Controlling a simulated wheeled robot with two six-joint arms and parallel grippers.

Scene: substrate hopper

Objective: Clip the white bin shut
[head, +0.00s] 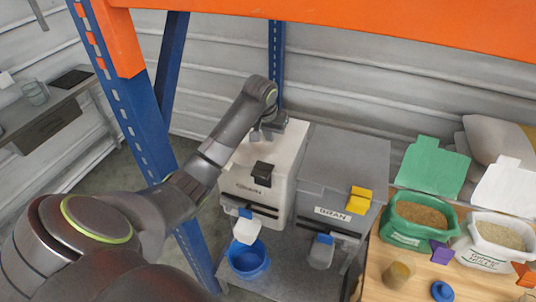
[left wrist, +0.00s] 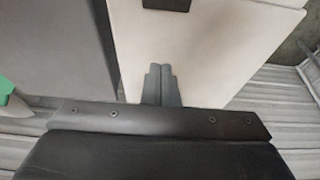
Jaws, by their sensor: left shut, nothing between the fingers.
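The white bin (head: 284,197) stands beside the grey bin, with its lid (head: 285,148) lying down over the top. A black clip (head: 263,173) sits at the lid's front edge; I cannot tell whether it is fastened. My left gripper (head: 267,133) is over the back part of the lid, shut and empty. In the left wrist view its fingers (left wrist: 162,84) are together against the white lid (left wrist: 215,55), and the clip (left wrist: 167,4) is cut off at the top edge. Whether the fingertips touch the lid is unclear. My right gripper is not in view.
The grey bin (head: 345,165) with a yellow clip (head: 360,199) adjoins on the right. A blue bucket (head: 248,262) stands below the white bin's spout. Blue rack posts (head: 150,130) and an orange beam (head: 340,22) frame the space. Open sacks (head: 418,240) stand on a wooden table.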

